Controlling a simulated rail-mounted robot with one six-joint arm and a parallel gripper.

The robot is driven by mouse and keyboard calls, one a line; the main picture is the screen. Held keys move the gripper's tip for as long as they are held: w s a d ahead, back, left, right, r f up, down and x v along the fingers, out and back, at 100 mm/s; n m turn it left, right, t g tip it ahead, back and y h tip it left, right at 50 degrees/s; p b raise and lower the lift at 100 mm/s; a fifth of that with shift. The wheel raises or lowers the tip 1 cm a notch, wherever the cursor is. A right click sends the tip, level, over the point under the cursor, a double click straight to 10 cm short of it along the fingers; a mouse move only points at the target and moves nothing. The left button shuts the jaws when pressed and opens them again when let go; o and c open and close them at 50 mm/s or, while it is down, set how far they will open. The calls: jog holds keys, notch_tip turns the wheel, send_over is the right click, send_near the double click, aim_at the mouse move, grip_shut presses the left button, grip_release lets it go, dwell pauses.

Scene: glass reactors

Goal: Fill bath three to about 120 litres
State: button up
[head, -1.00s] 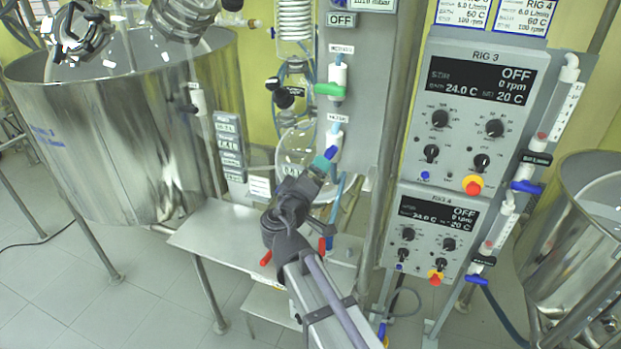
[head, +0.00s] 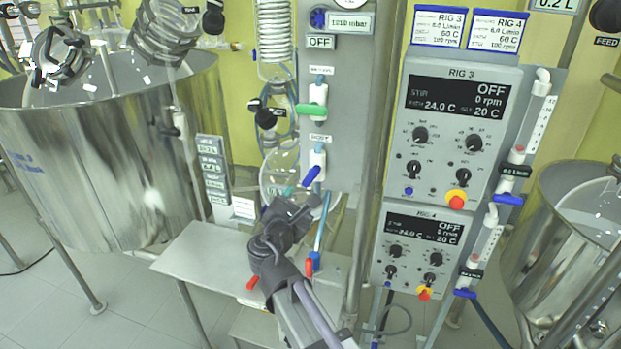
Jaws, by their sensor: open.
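The rig 3 panel (head: 450,135) reads OFF, 0 rpm, 24.0 C and set 20 C. Beside it stands a flow tube (head: 525,135) with a blue valve handle (head: 508,198). A large steel bath (head: 110,150) stands at left and another steel bath (head: 580,215) at right; I cannot read which is bath three. My gripper (head: 303,204) is open, in front of the glass vessel and just below a small blue valve handle (head: 311,176) on the grey column. It appears apart from that handle. The fingertips are small and partly hard to make out.
The rig 4 panel (head: 425,245) also reads OFF, with its own blue-handled valve (head: 465,293). A green valve handle (head: 311,109) is above my gripper. A steel shelf (head: 190,255) lies below, with red handles near my arm. Open floor shows at lower left.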

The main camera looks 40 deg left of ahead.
aim_at(310, 179)
jog(key=x, duration=1.1)
jog(key=shift+s, duration=0.1)
jog(key=c, duration=0.8)
jog(key=shift+m, duration=0.3)
jog(key=m, duration=1.1)
jog(key=shift+m, duration=0.3)
